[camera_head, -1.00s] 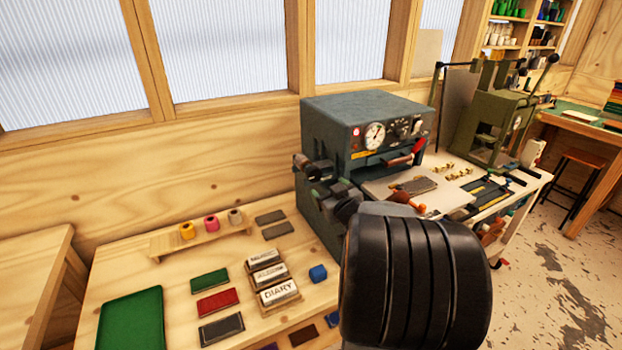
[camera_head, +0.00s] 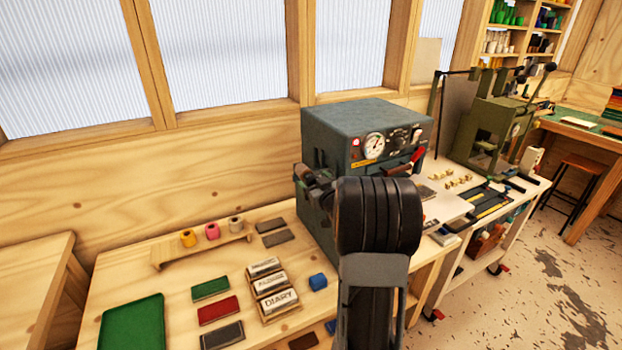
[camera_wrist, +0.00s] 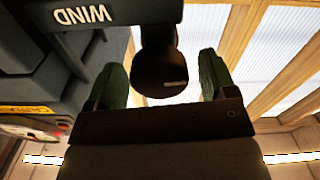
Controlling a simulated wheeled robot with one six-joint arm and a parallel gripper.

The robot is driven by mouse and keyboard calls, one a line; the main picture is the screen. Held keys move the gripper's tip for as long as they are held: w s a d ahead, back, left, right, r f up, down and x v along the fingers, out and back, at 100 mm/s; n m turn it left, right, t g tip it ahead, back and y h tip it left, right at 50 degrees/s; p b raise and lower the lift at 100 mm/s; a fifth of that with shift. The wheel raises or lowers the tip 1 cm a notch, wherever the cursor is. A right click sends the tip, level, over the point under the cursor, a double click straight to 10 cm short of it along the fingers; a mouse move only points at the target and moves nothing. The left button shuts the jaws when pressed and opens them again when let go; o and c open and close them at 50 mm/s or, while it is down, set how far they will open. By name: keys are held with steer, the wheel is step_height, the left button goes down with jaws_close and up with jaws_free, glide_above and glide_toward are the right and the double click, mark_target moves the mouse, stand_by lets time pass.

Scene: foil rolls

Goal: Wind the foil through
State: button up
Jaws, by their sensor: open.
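The blue-grey foil machine (camera_head: 355,115) stands on the bench with a dial and switches on its front. In the wrist view its side carries the label WIND (camera_wrist: 83,15), seen upside down, beside a black winding knob (camera_wrist: 160,75). My gripper (camera_wrist: 163,88) is open, with one green-padded finger on each side of the knob; I cannot tell whether either finger touches it.
A green press (camera_head: 495,125) stands on the table to the right. Windows line the wall behind.

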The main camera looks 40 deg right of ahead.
steer(key=shift+w+d, duration=0.1)
steer(key=shift+w, duration=0.75)
steer(key=shift+c, duration=0.2)
